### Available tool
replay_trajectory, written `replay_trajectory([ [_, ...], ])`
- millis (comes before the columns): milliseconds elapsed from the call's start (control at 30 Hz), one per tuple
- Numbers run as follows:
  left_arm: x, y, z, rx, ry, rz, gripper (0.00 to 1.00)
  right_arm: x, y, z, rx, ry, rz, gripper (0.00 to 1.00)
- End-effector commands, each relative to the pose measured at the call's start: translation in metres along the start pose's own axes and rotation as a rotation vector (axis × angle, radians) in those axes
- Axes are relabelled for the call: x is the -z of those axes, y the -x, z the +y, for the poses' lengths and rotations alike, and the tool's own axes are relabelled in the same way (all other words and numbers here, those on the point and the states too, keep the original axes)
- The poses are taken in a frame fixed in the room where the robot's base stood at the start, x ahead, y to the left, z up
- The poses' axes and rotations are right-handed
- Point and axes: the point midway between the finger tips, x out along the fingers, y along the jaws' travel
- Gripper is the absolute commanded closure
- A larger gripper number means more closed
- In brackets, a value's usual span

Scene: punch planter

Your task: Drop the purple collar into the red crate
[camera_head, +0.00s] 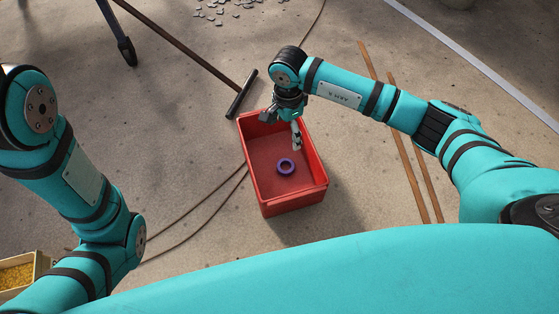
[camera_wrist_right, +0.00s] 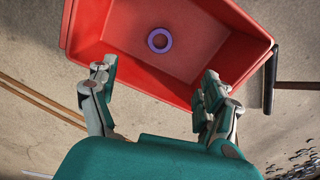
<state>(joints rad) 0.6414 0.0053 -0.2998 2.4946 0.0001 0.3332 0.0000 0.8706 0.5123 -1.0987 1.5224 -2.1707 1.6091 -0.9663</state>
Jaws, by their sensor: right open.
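The purple collar (camera_head: 286,167) is a small ring inside the red crate (camera_head: 316,188), lying on or just above its floor. In the right wrist view the collar (camera_wrist_right: 159,40) shows whole against the crate's floor, apart from both fingers. The red crate (camera_wrist_right: 245,37) stands on the ground with its top open. My right gripper (camera_head: 296,122) is over the crate's far end. In the right wrist view the right gripper (camera_wrist_right: 157,82) is open, with its fingers wide apart and nothing between them. My left arm shows at the left, but its gripper is out of view.
A broom (camera_head: 242,94) lies beside the crate's far left corner. Thin cables (camera_head: 218,203) run along the ground to the left. Two wooden strips (camera_head: 411,172) lie right of the crate. A box of yellow grains (camera_head: 17,275) stands at bottom left. Flat chips (camera_head: 219,11) lie far back.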

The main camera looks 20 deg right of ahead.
Motion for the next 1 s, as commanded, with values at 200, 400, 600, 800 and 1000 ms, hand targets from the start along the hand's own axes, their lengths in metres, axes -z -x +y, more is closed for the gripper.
replay_trajectory([
  [200,0.000,0.000,0.000,0.000,0.000,0.000,0.60,0.000,0.039,0.000,0.001,0.001,0.001,0.18],
  [400,0.000,0.000,0.000,-0.001,0.000,0.000,0.60,0.000,0.052,0.000,-0.001,0.001,0.000,0.18],
  [600,0.000,0.000,0.000,-0.001,0.000,0.000,0.60,0.000,0.052,0.000,-0.001,0.001,0.000,0.18],
  [800,0.000,0.000,0.000,-0.001,0.000,0.000,0.60,0.000,0.052,0.000,-0.001,0.001,0.000,0.18],
  [1000,-0.005,0.000,-0.002,0.004,0.002,-0.014,0.60,-0.023,0.053,0.011,-0.024,0.003,-0.072,0.18],
])
